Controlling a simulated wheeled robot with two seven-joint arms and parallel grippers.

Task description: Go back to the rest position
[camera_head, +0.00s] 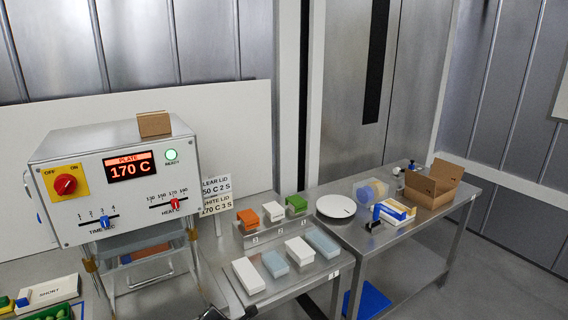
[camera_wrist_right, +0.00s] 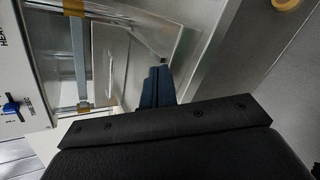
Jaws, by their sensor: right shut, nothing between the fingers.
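My right gripper (camera_wrist_right: 158,78) shows in the right wrist view, with its two dark fingers together and nothing between them. The fingers point toward the metal surfaces beside the sealing machine, whose panel edge (camera_wrist_right: 18,75) is at the left of that view. I cannot tell whether they touch anything. In the head view only a small dark part at the bottom edge, below the machine, may belong to my right arm. My left gripper is in neither view.
The sealing machine (camera_head: 120,185) reads 170 C with a green light. Several trays, among them a white tray (camera_head: 248,275), stand on the middle table. A round white plate (camera_head: 336,206) and an open cardboard box (camera_head: 432,186) are on the right table. Floor is clear at far right.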

